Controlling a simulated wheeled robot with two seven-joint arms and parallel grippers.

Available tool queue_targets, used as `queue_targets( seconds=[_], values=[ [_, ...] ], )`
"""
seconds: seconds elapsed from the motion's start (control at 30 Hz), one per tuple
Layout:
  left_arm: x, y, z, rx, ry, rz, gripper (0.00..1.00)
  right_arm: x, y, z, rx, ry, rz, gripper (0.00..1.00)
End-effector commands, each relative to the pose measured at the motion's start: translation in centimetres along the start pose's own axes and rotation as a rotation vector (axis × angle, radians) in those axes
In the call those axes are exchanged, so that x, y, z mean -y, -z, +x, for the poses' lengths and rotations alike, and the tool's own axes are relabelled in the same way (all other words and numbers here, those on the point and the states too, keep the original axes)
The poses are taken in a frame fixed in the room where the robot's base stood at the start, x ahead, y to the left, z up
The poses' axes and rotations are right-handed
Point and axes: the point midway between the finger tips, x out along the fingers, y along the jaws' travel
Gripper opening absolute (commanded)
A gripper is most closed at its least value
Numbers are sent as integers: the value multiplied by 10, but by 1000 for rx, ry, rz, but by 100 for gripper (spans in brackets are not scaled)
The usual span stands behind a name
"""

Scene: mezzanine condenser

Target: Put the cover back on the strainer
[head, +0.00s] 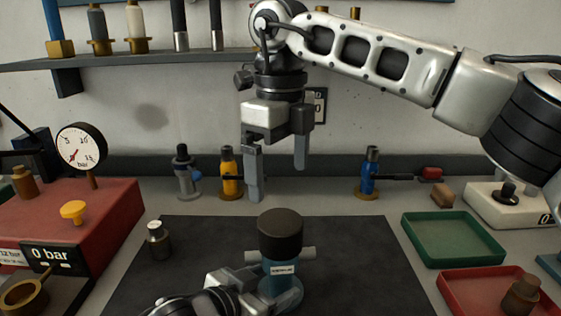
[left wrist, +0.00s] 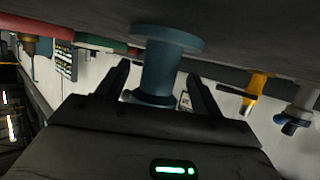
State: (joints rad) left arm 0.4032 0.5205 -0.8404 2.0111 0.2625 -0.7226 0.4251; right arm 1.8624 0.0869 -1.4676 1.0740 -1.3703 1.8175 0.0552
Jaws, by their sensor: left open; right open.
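The strainer (head: 281,268) stands upright on the dark mat, a blue body with a white label and light side stubs. A dark round cover (head: 281,232) sits on top of it; I cannot tell whether it is fastened. My left gripper (head: 270,290) is low at the strainer, its open fingers on either side of the body. In the left wrist view the blue body (left wrist: 165,65) shows between the open fingertips (left wrist: 160,75), with no clear grip. My right gripper (head: 277,180) is open and empty, pointing down above and slightly behind the cover.
A small metal fitting (head: 158,240) stands on the mat's left (head: 180,285). A red box with a gauge (head: 81,147) is at left. Blue (head: 369,172) and yellow (head: 230,175) valves stand behind. Green (head: 452,240) and red (head: 480,300) trays are at right. The mat's right is clear.

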Motion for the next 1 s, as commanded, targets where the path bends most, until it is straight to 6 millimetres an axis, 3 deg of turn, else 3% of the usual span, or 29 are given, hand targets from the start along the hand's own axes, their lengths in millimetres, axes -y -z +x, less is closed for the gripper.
queue_targets(
  seconds=[0.57,0.6,0.8,1.0],
  values=[
    [0,-3,-127,6,1,4,66,0,0,5,0,0,0,96],
    [0,1,-134,8,0,1,66,0,0,-2,1,0,0,96],
    [0,1,-150,4,1,0,66,0,0,-13,0,0,0,96],
    [0,0,-153,2,0,1,66,0,0,-14,0,0,0,96]
  ],
)
